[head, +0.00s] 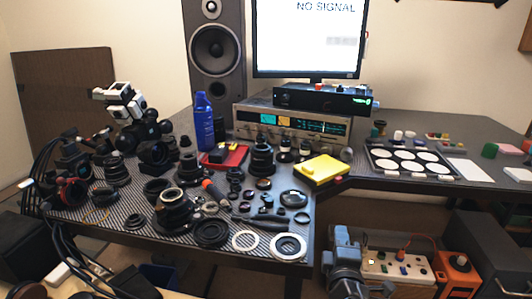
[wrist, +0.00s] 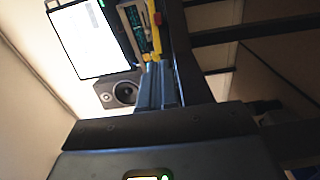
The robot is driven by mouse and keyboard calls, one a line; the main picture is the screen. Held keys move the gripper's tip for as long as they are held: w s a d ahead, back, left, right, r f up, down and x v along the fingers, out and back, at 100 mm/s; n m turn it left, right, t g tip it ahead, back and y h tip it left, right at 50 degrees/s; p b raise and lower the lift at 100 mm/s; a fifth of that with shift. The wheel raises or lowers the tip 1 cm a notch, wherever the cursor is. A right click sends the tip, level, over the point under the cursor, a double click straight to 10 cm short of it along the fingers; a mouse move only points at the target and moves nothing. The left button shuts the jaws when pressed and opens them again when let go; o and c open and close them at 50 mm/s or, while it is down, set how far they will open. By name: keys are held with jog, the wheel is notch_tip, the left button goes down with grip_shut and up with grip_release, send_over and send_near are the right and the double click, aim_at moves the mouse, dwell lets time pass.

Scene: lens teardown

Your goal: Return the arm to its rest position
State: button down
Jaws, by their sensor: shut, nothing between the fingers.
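My gripper (wrist: 160,85) shows in the wrist view as narrow grey fingers, pressed together with nothing between them. They stand out beyond a broad dark body that fills the lower part of that view. The gripper appears clear of the lens parts.
A monitor (head: 308,40), speaker (head: 214,60), receiver (head: 250,127) and blue bottle (head: 204,125) stand at the back. An orange device (head: 455,270) is low at right. Cables hang at left.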

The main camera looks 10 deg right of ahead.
jog(key=s+a+f+m+g+y+p, duration=0.1)
jog(key=s+f+m+y+p, duration=0.15)
jog(key=s, duration=1.15)
jog(key=s+a+f+m+g+y+p, duration=0.1)
jog(key=s+a+m+y+p, duration=0.15)
jog(key=s, duration=1.15)
jog(key=s+r+m+p, duration=0.3)
jog(key=s+r+m, duration=0.6)
jog(key=s+r, duration=0.8)
jog(key=shift+s+d+r+y, duration=0.2)
jog(key=shift+s+d+y, duration=0.15)
jog(key=shift+s, duration=0.8)
